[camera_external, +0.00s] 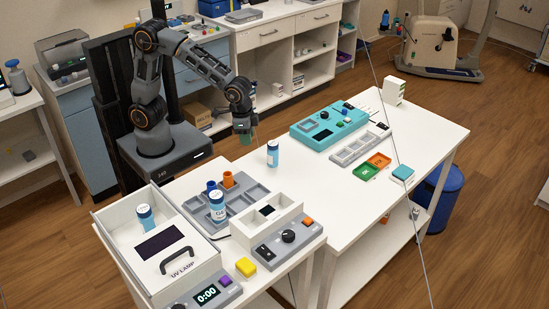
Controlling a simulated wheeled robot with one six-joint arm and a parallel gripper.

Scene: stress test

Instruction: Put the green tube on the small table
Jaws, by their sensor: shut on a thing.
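My gripper (241,124) hangs at the end of my arm, near the back edge of the white tables. It is shut on the green tube (244,138), of which only a small greenish part shows below the fingers. The tube is small and dim here, and its lower end is hard to make out. The smaller white table (231,160) stands at the front left, against the longer white table (337,223). I cannot tell from this view whether the tube is above a table top or just behind its edge.
On the smaller table are a UV lamp box (142,207), a grey compartment tray (250,187) and a blue-white bottle (217,206). Another bottle (273,153) stands on the longer table, right of my gripper. A teal device (313,138) lies behind. The longer table's front middle is clear.

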